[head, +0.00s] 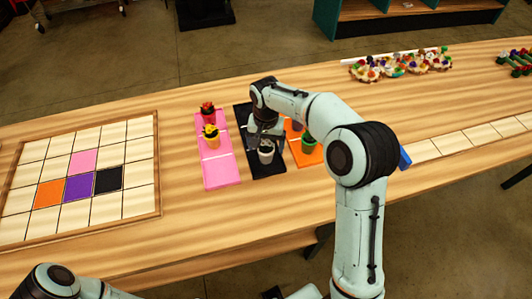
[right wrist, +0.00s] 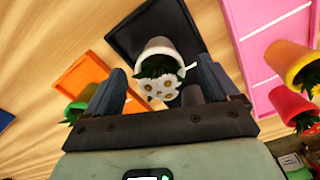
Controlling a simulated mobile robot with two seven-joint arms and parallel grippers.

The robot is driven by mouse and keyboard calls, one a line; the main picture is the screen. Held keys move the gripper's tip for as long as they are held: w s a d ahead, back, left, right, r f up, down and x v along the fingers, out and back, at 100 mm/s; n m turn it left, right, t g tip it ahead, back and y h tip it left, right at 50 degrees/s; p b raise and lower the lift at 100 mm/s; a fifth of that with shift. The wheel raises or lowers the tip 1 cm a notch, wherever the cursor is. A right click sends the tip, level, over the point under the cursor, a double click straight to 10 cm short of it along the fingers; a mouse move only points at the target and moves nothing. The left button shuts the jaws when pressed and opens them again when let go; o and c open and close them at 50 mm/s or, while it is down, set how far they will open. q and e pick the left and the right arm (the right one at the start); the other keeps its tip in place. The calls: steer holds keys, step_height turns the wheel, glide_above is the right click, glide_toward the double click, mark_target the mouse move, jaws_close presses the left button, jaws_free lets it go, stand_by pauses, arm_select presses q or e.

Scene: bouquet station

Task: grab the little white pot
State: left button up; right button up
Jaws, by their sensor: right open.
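The little white pot (head: 266,150) with white daisies stands on the black tray (head: 271,170), near its front end. In the right wrist view the white pot (right wrist: 160,50) shows between and just beyond the fingertips, its daisies (right wrist: 160,88) nearer the palm. My right gripper (head: 265,135) is at the pot from above and behind; in the right wrist view its two fingers (right wrist: 162,84) are apart, with a gap on either side of the pot. A dark pot (right wrist: 192,95) is partly hidden behind the right finger there. My left gripper is out of view.
A pink tray (head: 221,175) with a yellow pot (head: 211,134) and a red pot (head: 207,112) is on the left. An orange tray (head: 309,157) with a green pot (head: 308,145) is close on the right. A tiled board (head: 112,130) lies far left.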

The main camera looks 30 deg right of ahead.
steer(key=shift+f, duration=0.1)
steer(key=shift+c, duration=0.3)
steer(key=c, duration=1.4)
steer(key=shift+o, duration=0.2)
